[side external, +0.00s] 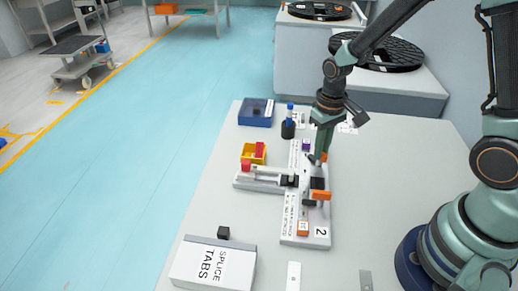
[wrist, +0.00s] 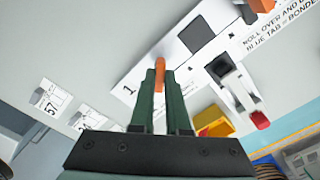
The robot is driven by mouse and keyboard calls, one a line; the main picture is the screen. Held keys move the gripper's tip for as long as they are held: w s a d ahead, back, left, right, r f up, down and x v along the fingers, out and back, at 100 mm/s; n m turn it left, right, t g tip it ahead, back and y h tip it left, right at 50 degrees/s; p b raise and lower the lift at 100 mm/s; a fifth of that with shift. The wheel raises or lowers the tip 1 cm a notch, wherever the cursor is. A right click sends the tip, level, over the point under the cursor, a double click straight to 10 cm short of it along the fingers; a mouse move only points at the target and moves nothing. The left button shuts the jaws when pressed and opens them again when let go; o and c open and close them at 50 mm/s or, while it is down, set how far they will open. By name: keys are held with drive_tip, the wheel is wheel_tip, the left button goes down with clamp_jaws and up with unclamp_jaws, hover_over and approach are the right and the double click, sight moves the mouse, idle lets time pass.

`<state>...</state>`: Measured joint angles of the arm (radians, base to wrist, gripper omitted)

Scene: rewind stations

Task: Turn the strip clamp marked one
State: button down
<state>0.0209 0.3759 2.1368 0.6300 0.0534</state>
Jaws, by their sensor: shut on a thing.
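The strip clamp marked one is at the far end of the white station plate (side external: 292,224). Its orange lever (wrist: 160,66) stands between my green fingers in the wrist view, beside the printed "1" (wrist: 128,90). My gripper (wrist: 160,76) is shut on this lever. In the side external view my gripper (side external: 318,157) points down at the plate's far half, and only a bit of orange (side external: 324,156) shows beside the fingers. A second orange lever (side external: 321,195) sits at the nearer end, towards the "2" label (side external: 321,232).
A roller arm with a red end (side external: 246,166) crosses the plate from the left. A yellow bin (side external: 247,150), blue tray (side external: 255,113) and blue-capped bottle (side external: 289,120) stand around it. A splice tabs box (side external: 212,265) is in front. The table's right side is mostly clear.

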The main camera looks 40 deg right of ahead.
drive_tip(key=n, duration=0.5)
drive_tip(key=shift+n, duration=2.4)
drive_tip(key=c, duration=0.9)
unclamp_jaws()
wheel_tip(320, 180, up, 12)
